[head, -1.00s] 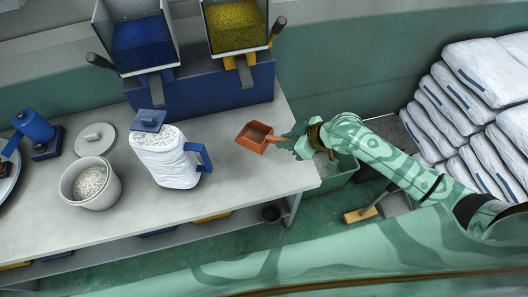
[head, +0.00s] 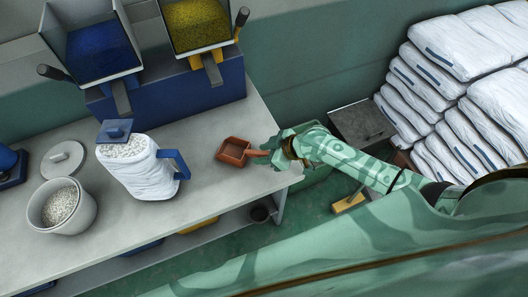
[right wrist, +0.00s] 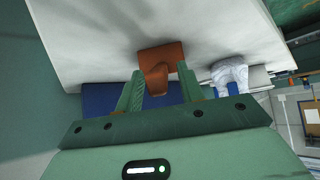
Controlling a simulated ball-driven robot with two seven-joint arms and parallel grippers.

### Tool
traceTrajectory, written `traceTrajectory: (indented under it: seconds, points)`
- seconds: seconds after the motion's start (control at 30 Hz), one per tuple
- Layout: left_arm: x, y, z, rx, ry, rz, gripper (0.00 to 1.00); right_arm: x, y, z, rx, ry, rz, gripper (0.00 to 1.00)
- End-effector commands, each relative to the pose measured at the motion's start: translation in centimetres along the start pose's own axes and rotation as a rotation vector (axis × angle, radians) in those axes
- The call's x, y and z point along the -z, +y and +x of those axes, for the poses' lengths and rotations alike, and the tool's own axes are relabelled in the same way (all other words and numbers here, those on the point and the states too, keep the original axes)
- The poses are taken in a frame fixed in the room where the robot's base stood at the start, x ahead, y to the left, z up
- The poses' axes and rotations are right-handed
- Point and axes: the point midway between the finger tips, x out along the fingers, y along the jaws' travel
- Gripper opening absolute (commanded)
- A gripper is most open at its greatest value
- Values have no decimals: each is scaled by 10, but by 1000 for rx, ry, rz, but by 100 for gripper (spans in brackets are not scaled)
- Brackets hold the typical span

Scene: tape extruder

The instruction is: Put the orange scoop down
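The orange scoop (head: 233,151) sits on the grey worktop (head: 205,190) near its right end. It looks level, with its handle pointing right toward my right gripper (head: 268,151). In the right wrist view the scoop (right wrist: 163,53) lies ahead of the gripper (right wrist: 161,78), against the pale worktop. Its handle is between the two fingers, which stand apart with a visible gap beside it. The right gripper is open around the handle end. My left gripper is in neither view.
White sacks (head: 450,50) are stacked at right.

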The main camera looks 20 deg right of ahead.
Motion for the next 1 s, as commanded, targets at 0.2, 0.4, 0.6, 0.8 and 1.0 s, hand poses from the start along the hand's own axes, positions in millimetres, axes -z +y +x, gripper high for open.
traceTrajectory:
  seconds: [0.2, 0.4, 0.6, 0.8, 1.0]
  points:
    - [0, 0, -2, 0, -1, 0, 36, 0, 1, -5, -1, 0, -1, 38]
    - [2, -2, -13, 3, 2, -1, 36, 2, 1, -43, -2, -1, -4, 38]
    - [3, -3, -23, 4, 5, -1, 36, 1, 1, -89, -1, -2, -4, 38]
    - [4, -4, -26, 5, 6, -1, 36, 0, 0, -116, 1, 0, 0, 38]
    - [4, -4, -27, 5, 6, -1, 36, 1, 0, -120, 2, 2, 0, 38]
